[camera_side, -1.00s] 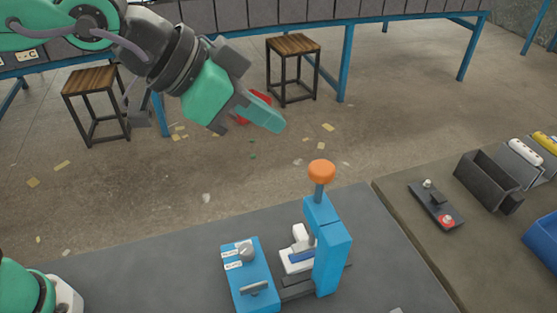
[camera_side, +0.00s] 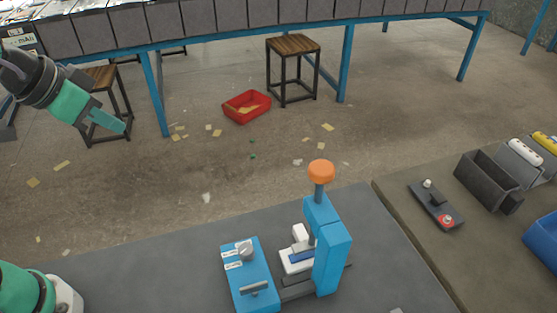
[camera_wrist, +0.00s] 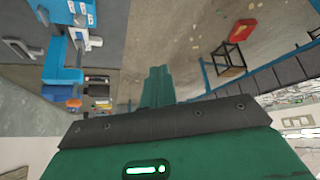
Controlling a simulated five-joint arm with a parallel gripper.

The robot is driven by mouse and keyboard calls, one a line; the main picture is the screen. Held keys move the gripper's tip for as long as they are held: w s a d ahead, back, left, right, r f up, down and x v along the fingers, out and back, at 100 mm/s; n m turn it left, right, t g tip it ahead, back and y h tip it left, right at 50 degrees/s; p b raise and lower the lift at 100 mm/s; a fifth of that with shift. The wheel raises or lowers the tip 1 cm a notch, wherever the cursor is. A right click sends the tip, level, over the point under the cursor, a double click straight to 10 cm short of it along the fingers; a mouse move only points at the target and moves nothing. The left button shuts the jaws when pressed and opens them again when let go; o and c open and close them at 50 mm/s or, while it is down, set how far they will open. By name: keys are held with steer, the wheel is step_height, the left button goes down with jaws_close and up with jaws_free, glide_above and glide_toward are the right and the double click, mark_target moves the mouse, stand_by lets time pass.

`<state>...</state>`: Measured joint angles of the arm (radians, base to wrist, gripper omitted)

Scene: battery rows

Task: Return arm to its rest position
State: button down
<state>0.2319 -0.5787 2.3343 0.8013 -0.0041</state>
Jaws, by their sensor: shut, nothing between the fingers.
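My gripper (camera_side: 117,124) is shut and empty, high in the air at the upper left of the side view. Its green fingers point down and to the right, in front of a wooden stool. In the wrist view the shut fingers (camera_wrist: 157,75) point away over the floor. A blue press (camera_side: 328,245) with an orange knob (camera_side: 321,172) stands on the grey table, well apart from the gripper. A white and blue piece (camera_side: 298,257) sits in the press. A blue box with a dial (camera_side: 249,275) stands to its left.
On the brown surface at the right are a dark plate with terminals (camera_side: 436,205), a dark bin (camera_side: 488,180) and a blue bin (camera_side: 543,243). A red tray (camera_side: 246,106) lies on the floor near a stool (camera_side: 293,44). The air around the gripper looks clear.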

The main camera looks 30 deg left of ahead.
steer(key=s+a+f+n+g+y, duration=0.1)
steer(key=s+a+f+n, duration=0.1)
steer(key=s+a+f, duration=0.2)
steer(key=s+a, duration=0.1)
steer(key=a, duration=0.1)
steer(key=shift+s+a+n+y, duration=0.3)
steer(key=shift+s, duration=0.05)
stand_by(1.0)
